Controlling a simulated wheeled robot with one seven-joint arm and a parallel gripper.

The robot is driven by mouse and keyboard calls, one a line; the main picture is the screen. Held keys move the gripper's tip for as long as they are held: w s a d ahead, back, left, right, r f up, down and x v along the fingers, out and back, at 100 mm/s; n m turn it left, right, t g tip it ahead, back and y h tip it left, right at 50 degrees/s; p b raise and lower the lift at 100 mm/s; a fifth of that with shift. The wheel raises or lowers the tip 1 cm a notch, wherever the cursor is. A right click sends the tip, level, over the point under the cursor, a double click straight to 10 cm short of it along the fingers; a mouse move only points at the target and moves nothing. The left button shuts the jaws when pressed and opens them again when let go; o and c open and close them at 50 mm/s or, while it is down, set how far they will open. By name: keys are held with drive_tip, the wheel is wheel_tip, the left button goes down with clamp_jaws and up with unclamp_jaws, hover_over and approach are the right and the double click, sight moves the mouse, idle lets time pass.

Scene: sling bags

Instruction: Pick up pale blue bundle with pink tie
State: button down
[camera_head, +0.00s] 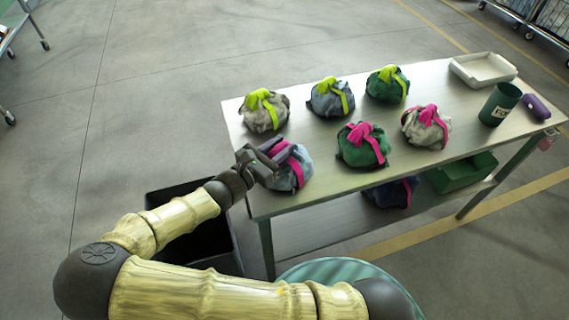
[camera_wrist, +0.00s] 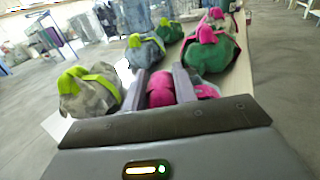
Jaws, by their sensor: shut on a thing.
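The pale blue bundle with the pink tie (camera_head: 291,172) sits at the near left of the table, partly covered by my gripper. My gripper (camera_head: 272,152) reaches it from the left and is shut on its pink tie. In the wrist view, the pink knot of the bundle (camera_wrist: 162,90) shows between the two fingers of my gripper (camera_wrist: 164,88). Most of the bundle's body is hidden there. I cannot tell whether the bundle touches the table or is slightly raised.
A green bundle with pink tie (camera_head: 363,146) stands close on the right, a grey camouflage bundle (camera_head: 264,112) just behind. Several other bundles, a white tray (camera_head: 482,69), a dark green cup (camera_head: 499,104) and a purple object (camera_head: 536,106) share the table (camera_head: 330,198). A black bin (camera_head: 205,240) stands below left.

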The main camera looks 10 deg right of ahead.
drive_tip(key=shift+r, duration=0.1)
wheel_tip(320, 180, up, 10)
drive_tip(key=shift+w+f+p, duration=0.1)
drive_tip(key=shift+p, duration=0.25)
idle(0.3)
drive_tip(key=shift+s, duration=0.2)
drive_tip(key=shift+w, duration=0.15)
